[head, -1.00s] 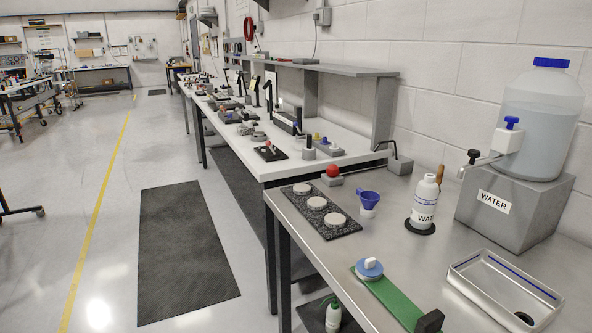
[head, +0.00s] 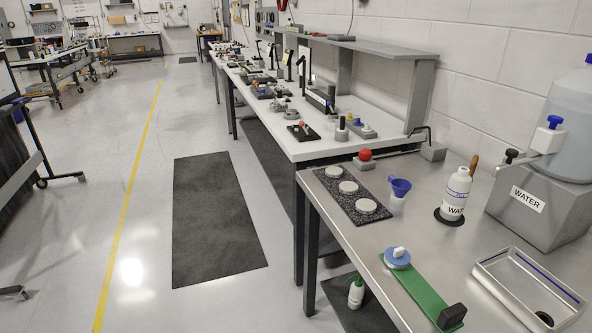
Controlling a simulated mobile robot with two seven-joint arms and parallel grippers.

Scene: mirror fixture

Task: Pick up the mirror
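I cannot pick out a mirror for certain. On the near steel table, a dark speckled plate (head: 350,195) carries three pale round discs, the nearest one (head: 366,206) at its front end. A green strip (head: 424,290) lies nearer to me, with a blue round piece with a white knob (head: 397,257) at one end and a black block (head: 451,316) at the other. Neither of my grippers is in view.
The steel table (head: 440,240) also holds a blue funnel (head: 400,188), a white bottle (head: 456,194), a water tank on a grey block (head: 540,205) and a metal tray (head: 500,285). A white bench (head: 300,148) adjoins behind.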

